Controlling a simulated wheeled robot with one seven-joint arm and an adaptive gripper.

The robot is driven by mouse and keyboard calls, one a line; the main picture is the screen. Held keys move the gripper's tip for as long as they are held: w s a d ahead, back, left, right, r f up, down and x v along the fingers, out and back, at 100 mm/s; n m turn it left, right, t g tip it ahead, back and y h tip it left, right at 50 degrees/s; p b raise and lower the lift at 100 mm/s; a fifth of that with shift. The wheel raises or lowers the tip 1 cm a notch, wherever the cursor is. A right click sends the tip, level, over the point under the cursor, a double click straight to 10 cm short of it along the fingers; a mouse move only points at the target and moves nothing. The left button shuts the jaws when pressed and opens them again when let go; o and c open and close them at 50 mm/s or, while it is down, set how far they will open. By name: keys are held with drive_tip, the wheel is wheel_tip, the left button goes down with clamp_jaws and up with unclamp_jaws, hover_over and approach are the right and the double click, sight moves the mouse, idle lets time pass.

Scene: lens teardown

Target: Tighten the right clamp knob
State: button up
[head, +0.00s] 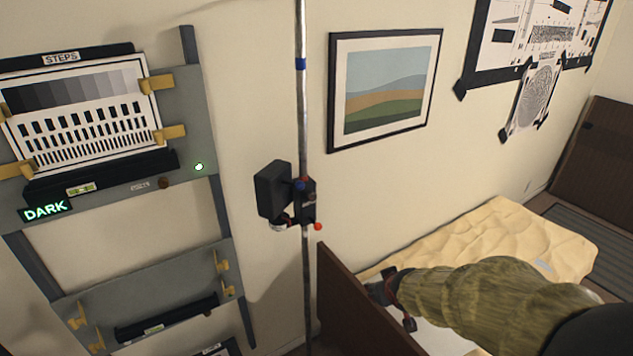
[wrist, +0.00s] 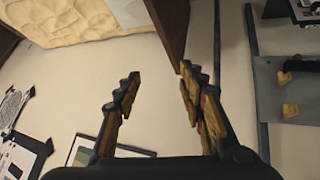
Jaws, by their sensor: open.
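A metal pole (head: 303,120) stands before the wall in the head view, with a black box (head: 272,190) clamped to it. Yellow clips (head: 170,133) hold the STEPS chart (head: 85,108) on the grey board at left. I cannot tell which part is the right clamp knob. My gripper (head: 390,300) is over the bed side, right of and below the pole clamp. In the wrist view my gripper (wrist: 159,75) is open, with nothing between its fingers.
A brown panel (head: 350,312) stands between the pole and my gripper, at the end of a bed with a cream cover (head: 500,240). A lower grey board (head: 150,295) has a lit DARK sign (head: 45,210) above it. A framed picture (head: 385,88) hangs behind.

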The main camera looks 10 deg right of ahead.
drive_tip(key=w+a+r+n+t+y+p, duration=0.1)
drive_tip(key=w+a+r+n+t+y, duration=0.2)
drive_tip(key=w, duration=0.6)
drive_tip(key=n+t+y, duration=0.3)
drive_tip(key=t+y, duration=0.2)
drive_tip(key=t, duration=0.1)
approach(313, 198)
drive_tip(key=p+x, duration=0.1)
drive_tip(key=x, duration=0.7)
drive_tip(key=shift+w+a, duration=0.1)
clamp_jaws()
